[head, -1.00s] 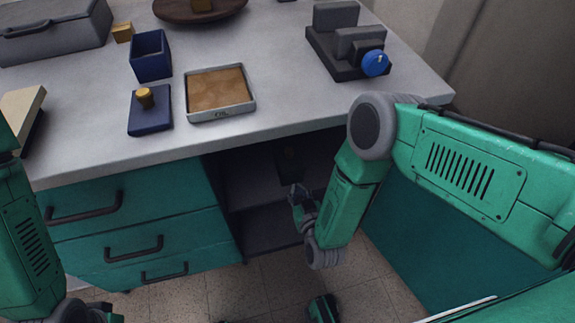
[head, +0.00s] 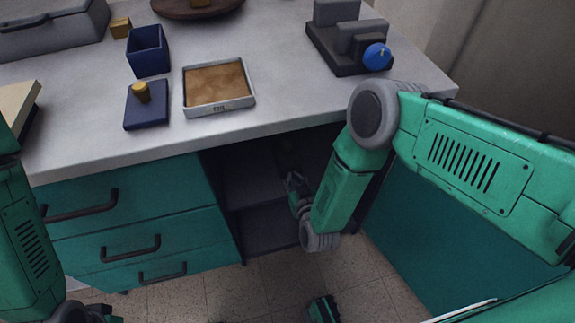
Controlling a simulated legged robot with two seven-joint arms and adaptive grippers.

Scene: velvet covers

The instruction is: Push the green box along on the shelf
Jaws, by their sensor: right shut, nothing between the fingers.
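My right gripper (head: 292,181) reaches into the dark open compartment under the counter, above the shelf (head: 252,192). Its fingers are small in the picture and are shut with nothing between them. A dark, blurred shape (head: 286,154) shows just beyond the fingertips, deep in the compartment. It may be the box, but shadow hides its colour and edges, and I cannot tell whether the fingers touch it. No clearly green box shows.
Teal drawers (head: 140,222) with dark handles stand left of the compartment. The countertop (head: 290,95) above holds a blue open box (head: 148,58), a blue lid (head: 146,113) with a yellow knob, a brown-filled tray (head: 218,106) and a dark device (head: 333,56) with a blue knob.

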